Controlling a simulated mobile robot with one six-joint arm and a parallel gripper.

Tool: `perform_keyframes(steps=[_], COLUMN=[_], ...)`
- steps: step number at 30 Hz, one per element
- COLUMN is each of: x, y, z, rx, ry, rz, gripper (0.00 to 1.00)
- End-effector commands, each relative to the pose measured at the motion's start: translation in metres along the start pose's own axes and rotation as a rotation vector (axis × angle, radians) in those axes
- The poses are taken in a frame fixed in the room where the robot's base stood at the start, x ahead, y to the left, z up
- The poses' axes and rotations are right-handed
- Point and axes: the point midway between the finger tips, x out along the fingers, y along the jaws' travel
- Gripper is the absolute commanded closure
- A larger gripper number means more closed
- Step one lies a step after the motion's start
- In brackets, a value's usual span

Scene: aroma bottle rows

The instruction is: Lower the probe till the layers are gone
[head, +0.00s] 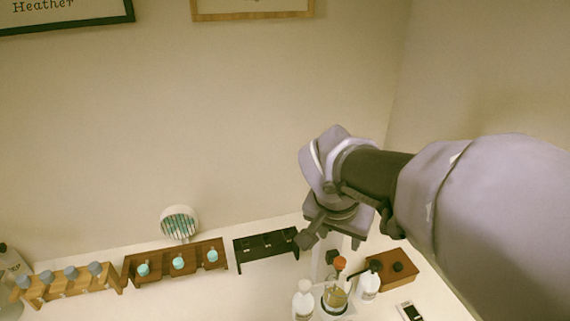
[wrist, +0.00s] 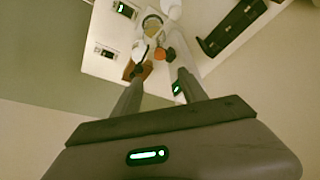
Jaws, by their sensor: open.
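A glass vessel (head: 335,298) with yellowish liquid stands on a white stand at the right of the table. It also shows in the wrist view (wrist: 152,24). Separate layers in it cannot be made out. An orange-topped part (head: 340,263), perhaps the probe's knob, is just above the vessel; in the wrist view the orange top (wrist: 159,54) lies between and beyond my fingertips. My gripper (head: 320,250) is open, with nothing visible between its fingers (wrist: 161,76). It is above and behind the vessel, apart from the orange top.
White bottles (head: 303,300) (head: 369,284) flank the vessel. A brown box (head: 400,268) with a black knob stands to the right, near a small display device (head: 409,311). A black rack (head: 266,248) and wooden racks (head: 177,273) (head: 67,286) line the left. A round lamp-like thing (head: 179,221) stands behind.

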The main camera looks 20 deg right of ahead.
Motion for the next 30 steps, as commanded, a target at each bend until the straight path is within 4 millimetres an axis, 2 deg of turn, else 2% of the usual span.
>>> perform_keyframes(steps=[3, 12, 14, 17, 18, 21, 24, 27, 30], x=[-0.011, -0.012, -0.013, -0.016, -0.016, -0.011, -0.004, 0.003, 0.014], y=[0.0, 0.0, 0.0, 0.0, 0.0, 0.001, 0.0, 0.0, 0.0], z=[0.0, 0.0, -0.004, -0.024, -0.033, -0.053, -0.066, -0.072, -0.068], rx=[0.001, 0.007, 0.089, 0.523, 0.764, 1.34, 1.775, 2.009, 2.071], ry=[0.0, -0.002, -0.017, -0.091, -0.126, -0.194, -0.228, -0.238, -0.238], rz=[-0.001, 0.001, 0.009, 0.059, 0.094, 0.207, 0.321, 0.395, 0.418], gripper=[0.5, 0.5, 0.5, 0.5, 0.5, 0.5, 0.5, 0.5, 0.5])
